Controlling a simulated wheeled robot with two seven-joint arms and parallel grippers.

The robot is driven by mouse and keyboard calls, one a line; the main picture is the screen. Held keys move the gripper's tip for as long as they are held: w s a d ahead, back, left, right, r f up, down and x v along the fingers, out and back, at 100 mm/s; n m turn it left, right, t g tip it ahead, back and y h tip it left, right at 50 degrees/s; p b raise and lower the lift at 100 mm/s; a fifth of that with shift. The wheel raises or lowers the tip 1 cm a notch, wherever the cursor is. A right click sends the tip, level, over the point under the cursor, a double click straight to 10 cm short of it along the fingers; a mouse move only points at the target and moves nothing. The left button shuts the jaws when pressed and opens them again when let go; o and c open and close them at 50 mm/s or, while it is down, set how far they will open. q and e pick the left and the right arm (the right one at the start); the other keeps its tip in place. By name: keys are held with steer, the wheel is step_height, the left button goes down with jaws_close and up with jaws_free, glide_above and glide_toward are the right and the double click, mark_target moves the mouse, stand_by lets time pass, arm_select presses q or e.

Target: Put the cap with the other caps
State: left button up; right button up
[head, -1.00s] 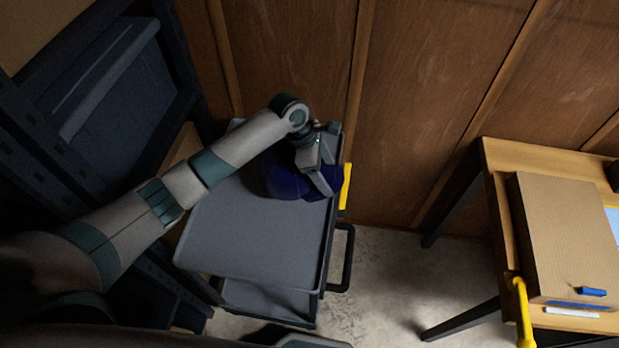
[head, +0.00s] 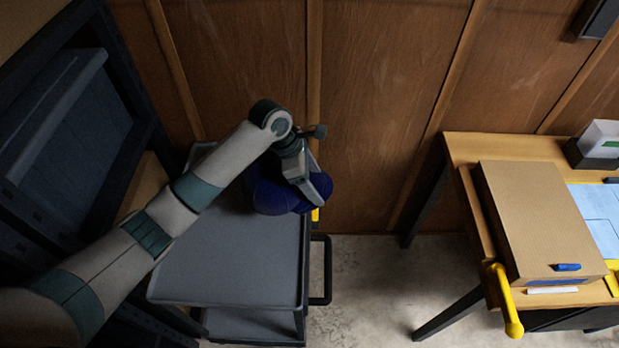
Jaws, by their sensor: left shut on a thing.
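A dark blue cap (head: 272,196) is in the head view, over the far right part of the grey cart's top tray (head: 230,260). My left gripper (head: 308,194) is shut on the cap at its right side. The gripper and wrist hide part of the cap, and I cannot tell whether the cap touches the tray. No other caps show in this view. My right gripper is not in view.
A dark shelf rack with a bin (head: 65,130) stands at the left. A wooden table (head: 460,150) at the right holds a cardboard box (head: 535,215), with a blue marker (head: 567,267) on it. Concrete floor (head: 375,280) lies between cart and table.

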arm_select(q)
steer(key=shift+r, duration=0.1)
steer(key=shift+s+r+m, duration=0.1)
steer(key=shift+r+m, duration=0.1)
steer(key=shift+m, duration=0.1)
steer(key=s+a+r+m+g+y+b, duration=0.2)
steer(key=s+r+m, duration=0.4)
steer(key=m, duration=0.3)
steer(key=s+a+r+m+g+y+b, duration=0.2)
steer(key=s+a+r+m+g, duration=0.1)
steer(key=s+r+m, duration=0.3)
steer(key=s+a+m, duration=0.1)
steer(key=s+m, duration=0.1)
steer(key=m, duration=0.1)
steer(key=shift+a+r, duration=0.35)
steer(key=shift+r, duration=0.05)
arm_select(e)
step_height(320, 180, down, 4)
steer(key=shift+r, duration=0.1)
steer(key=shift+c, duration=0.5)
